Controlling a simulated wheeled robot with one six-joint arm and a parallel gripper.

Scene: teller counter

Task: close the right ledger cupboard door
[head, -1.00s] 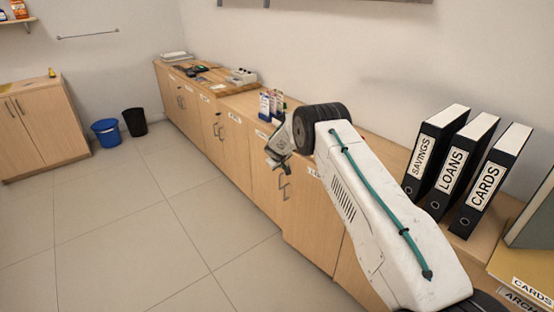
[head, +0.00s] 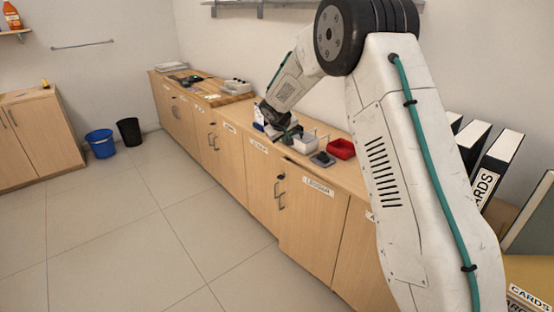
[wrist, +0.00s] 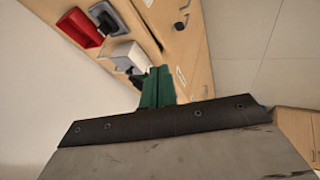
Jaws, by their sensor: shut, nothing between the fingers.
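The right ledger cupboard door (head: 312,225) is the light wood door labelled LEDGER in the head view, with a handle near its left edge. Its left edge looks slightly proud of the neighbouring door (head: 262,185); how far it stands open is hard to tell. My gripper (head: 290,134) is up over the counter top, beyond and above the door, not touching it. In the wrist view its green fingers (wrist: 157,88) are together and empty. Cupboard fronts with handles show at the upper right there.
On the counter near my gripper are a white box (head: 303,143), a dark grey item (head: 322,159) and a red tray (head: 341,148). Black binders (head: 490,165) stand at right. The tiled floor (head: 150,235) before the cupboards is clear. Blue (head: 101,143) and black (head: 129,131) bins stand farther off.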

